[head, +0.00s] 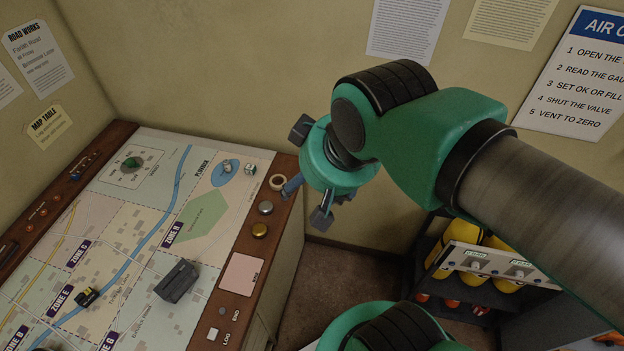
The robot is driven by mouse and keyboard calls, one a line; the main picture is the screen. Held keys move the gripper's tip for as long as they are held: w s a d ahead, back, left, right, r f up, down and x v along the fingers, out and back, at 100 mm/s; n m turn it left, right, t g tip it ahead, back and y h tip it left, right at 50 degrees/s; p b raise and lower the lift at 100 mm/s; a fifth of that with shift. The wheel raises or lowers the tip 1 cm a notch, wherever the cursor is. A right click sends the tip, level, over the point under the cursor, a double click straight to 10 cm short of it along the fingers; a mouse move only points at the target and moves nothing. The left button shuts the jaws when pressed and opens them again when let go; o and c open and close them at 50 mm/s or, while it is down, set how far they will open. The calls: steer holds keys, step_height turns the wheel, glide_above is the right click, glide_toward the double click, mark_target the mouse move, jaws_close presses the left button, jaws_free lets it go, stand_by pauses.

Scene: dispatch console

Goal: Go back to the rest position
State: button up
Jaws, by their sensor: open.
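My gripper (308,176) is in the air in front of the right edge of the map table, seen from behind its green wrist. Its dark fingers are spread apart, and I see nothing between them. My green and grey arm reaches in from the right and hides part of the wall and the floor behind. A small blue-grey piece (291,186) shows just left of the wrist; I cannot tell if it touches the gripper.
The map table (208,186) with a wooden rim fills the left. A rack with yellow cylinders (440,262) stands lower right. Carpet shows between them.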

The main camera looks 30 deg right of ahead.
steer(key=shift+f, duration=0.1)
step_height(320, 180, down, 12)
steer(key=b, duration=1.2)
steer(key=shift+f, duration=0.15)
